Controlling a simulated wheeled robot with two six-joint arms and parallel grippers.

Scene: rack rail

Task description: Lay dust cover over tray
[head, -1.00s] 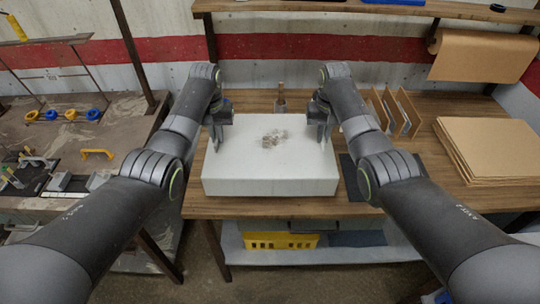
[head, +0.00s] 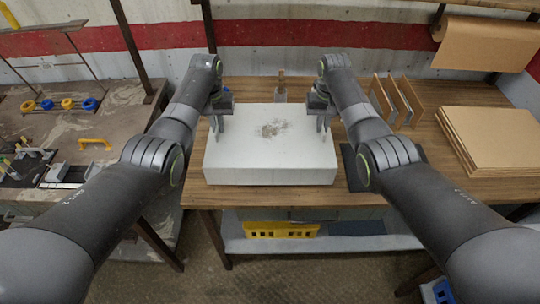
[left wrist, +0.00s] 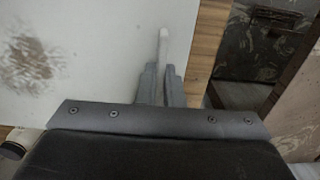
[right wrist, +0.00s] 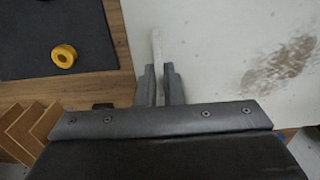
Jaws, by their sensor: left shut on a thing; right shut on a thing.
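A white, box-shaped cover (head: 270,165) with a grey-brown smudge on top sits over the middle of the wooden bench. I cannot tell whether it touches the bench. The tray does not show; anything under the cover is hidden. My left gripper (head: 217,124) is shut on the cover's left edge, and my right gripper (head: 322,122) is shut on its right edge. In the left wrist view, the fingers (left wrist: 164,80) pinch a pale strip at the cover's (left wrist: 100,50) edge. The right wrist view shows the same pinch by the fingers (right wrist: 160,80) on the cover (right wrist: 225,40).
A dark mat (head: 352,168) lies right of the cover; a yellow ring (right wrist: 63,56) on it shows in the right wrist view. Upright boards (head: 396,100) and stacked brown sheets (head: 500,138) stand further right. A side table (head: 115,120) with small parts is left, across a gap.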

